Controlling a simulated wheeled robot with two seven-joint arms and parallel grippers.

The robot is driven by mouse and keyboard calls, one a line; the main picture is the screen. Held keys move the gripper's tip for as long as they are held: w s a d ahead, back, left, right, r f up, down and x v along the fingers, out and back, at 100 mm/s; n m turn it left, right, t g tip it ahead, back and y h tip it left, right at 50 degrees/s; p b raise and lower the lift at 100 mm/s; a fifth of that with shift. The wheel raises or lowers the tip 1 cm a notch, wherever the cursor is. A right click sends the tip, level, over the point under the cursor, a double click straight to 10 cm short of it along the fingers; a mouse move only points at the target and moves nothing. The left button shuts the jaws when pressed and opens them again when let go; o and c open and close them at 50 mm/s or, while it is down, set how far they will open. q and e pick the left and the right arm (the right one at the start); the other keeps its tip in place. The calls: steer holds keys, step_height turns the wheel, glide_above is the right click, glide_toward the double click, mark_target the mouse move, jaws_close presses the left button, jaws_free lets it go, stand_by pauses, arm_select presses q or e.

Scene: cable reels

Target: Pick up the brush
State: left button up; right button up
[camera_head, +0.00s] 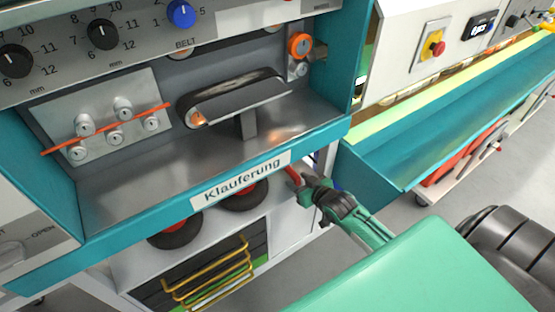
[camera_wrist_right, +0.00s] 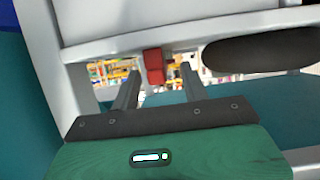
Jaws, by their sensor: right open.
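A small red piece (camera_head: 293,176) shows just under the right end of the machine's front ledge in the head view. It may be the brush's handle, but I cannot tell its full shape. My right gripper (camera_head: 303,186) is right beside it, reaching in from the lower right. In the right wrist view the two fingers of the right gripper (camera_wrist_right: 158,88) are apart, and a red block (camera_wrist_right: 154,66) shows ahead, between them in the picture. The fingers do not visibly close on it. My left gripper is not in view.
The teal-edged machine ledge with the label "Klauferung" (camera_head: 241,176) lies above and left of the gripper. Dark reels with red centres (camera_head: 175,230) sit on a white cabinet below. A teal trough (camera_head: 440,130) stands at the right. Grey floor (camera_head: 408,215) is open between.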

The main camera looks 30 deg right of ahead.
mark_target(293, 175)
steer(key=x, duration=0.4)
steer(key=shift+w+d+r, duration=0.1)
steer(key=shift+d, duration=0.1)
jaws_close()
steer(key=shift+r, duration=0.1)
